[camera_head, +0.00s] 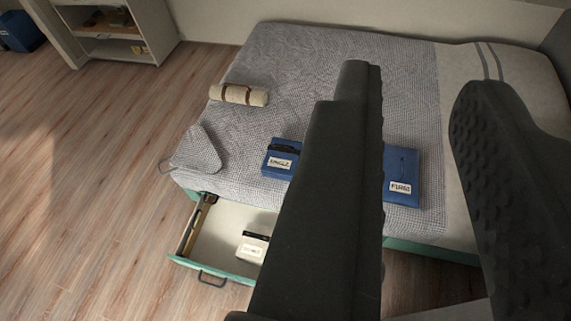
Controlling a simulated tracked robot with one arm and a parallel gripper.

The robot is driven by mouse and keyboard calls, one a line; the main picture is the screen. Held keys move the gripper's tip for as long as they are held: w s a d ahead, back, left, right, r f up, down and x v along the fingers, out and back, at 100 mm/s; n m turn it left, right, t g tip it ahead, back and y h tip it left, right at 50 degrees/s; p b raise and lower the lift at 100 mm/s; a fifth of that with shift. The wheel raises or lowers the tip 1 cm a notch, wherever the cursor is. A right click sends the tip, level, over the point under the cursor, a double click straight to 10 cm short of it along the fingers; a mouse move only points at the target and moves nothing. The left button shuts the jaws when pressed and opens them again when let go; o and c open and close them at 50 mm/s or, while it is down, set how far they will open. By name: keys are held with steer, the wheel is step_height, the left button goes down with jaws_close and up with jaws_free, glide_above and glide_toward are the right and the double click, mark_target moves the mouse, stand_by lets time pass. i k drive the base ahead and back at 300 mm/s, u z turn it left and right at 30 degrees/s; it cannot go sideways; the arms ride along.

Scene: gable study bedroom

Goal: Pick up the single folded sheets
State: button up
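A blue folded pack (270,168) lies on the near edge of the bed. Its white label is small and may read "SINGLE", but I cannot be sure. A dark band crosses its top, and its right side is hidden behind my left finger.
The bed (320,50) has a grey blanket with a rolled beige bundle (239,95) and a grey triangular cloth item (196,152). The green-fronted drawer (232,275) juts out under the bed. A white shelf unit (152,30) stands back left. Wooden floor at left is clear.

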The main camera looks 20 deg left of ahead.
mark_target(281, 159)
steer(key=u, duration=0.1)
steer(key=i, duration=0.95)
steer(key=z, duration=0.05)
